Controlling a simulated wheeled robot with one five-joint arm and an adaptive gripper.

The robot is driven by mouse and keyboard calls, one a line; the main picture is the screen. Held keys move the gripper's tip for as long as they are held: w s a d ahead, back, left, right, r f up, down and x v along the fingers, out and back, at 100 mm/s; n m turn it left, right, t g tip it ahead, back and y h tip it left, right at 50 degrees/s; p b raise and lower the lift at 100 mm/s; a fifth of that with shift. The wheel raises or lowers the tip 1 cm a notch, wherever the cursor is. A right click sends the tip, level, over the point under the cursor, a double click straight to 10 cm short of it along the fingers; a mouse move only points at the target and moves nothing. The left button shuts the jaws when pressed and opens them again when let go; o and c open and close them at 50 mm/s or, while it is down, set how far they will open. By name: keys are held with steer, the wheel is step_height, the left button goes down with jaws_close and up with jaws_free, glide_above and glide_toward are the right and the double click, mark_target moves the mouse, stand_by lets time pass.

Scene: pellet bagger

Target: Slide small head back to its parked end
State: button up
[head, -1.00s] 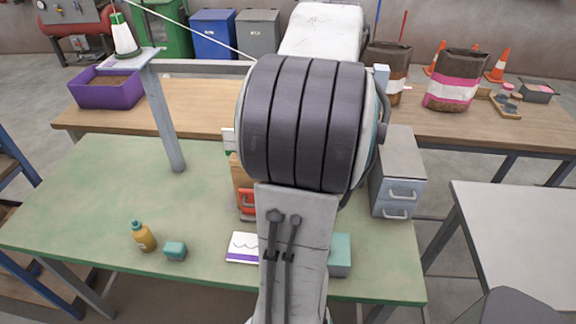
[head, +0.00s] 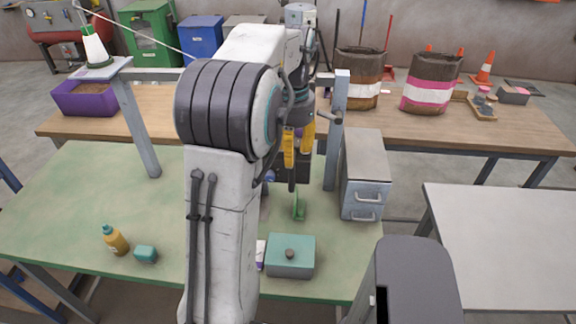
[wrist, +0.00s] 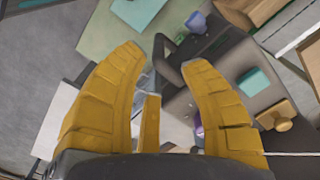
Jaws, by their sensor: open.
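A dark block (head: 292,168), which looks like the small head, hangs below the crossbeam (head: 166,75) near its right post (head: 336,130). My gripper (head: 298,145) is in front of it, with yellow fingers pointing down, and partly hides it. In the wrist view my gripper (wrist: 165,75) is open, fingers well apart. Beyond the fingers is a dark grey body (wrist: 222,62) with a teal block (wrist: 255,88) and a yellow knob (wrist: 275,115) beside the right finger. Nothing clearly sits gripped between the fingers. I cannot tell whether they touch the head.
The green table (head: 70,205) holds a yellow bottle (head: 115,240), a teal block (head: 146,254), a teal box (head: 290,256) and a grey drawer unit (head: 362,175). A purple bin (head: 85,99) and pellet sacks (head: 430,85) stand behind.

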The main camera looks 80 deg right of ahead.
mark_target(292, 170)
steer(key=shift+f+p, duration=1.3)
steer(key=shift+p, duration=0.15)
steer(key=shift+f, duration=1.55)
jaws_close()
